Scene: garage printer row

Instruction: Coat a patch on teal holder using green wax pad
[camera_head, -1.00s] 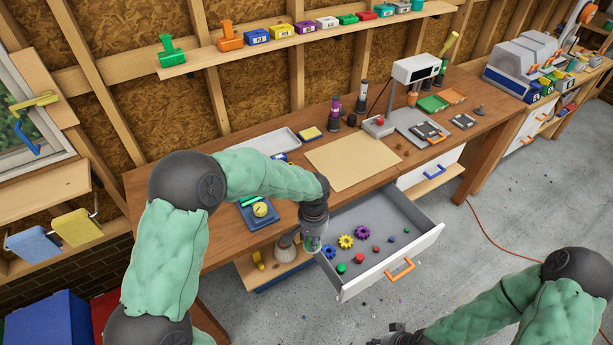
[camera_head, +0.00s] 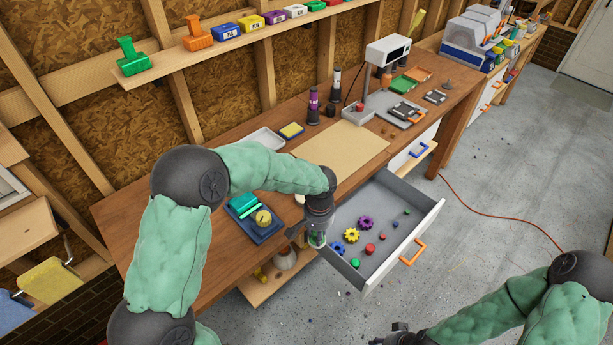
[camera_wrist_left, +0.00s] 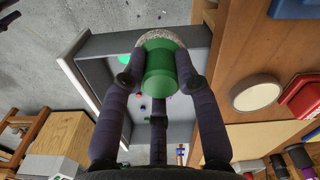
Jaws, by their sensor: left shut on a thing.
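A teal block (camera_head: 242,202), which looks like the teal holder, lies on a blue tray (camera_head: 263,237) on the workbench, beside a green bar and a round yellow piece. My left gripper (camera_head: 317,238) points down beside the left end of the open drawer, right of the tray and apart from it. It is shut on the green wax pad, a green cylinder (camera_wrist_left: 160,76) with a pale, rough end (camera_wrist_left: 165,40) in the left wrist view. My right gripper (camera_head: 393,334) is at the bottom edge, partly cut off; its fingers are unclear.
The open drawer (camera_head: 408,246) juts out from the bench and holds gears and small coloured pieces. A tan sheet (camera_head: 342,146) lies flat on the bench. A yellow sponge-like block (camera_head: 291,130) and a pale tray (camera_head: 262,139) stand behind my left arm.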

